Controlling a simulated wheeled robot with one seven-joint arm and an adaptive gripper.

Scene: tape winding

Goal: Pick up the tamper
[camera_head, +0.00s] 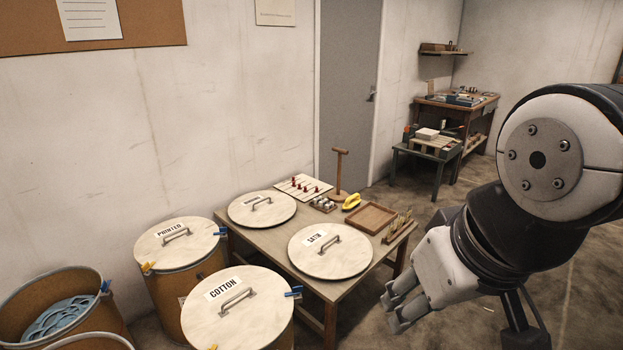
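The tamper (339,172) is a brown wooden tool with a T-shaped top. It stands upright at the back edge of the low wooden table, in front of the grey door. My gripper (392,311) hangs at the lower right, in front of the table's right side and well apart from the tamper. Its two fingers point down and left with a gap between them, and nothing shows in them.
The table (283,246) bears two round lids (330,250), a card with red pegs (304,187), a yellow object (351,201) and a wooden tray (370,218). Lidded drums (238,308) stand left and in front. Open floor lies right.

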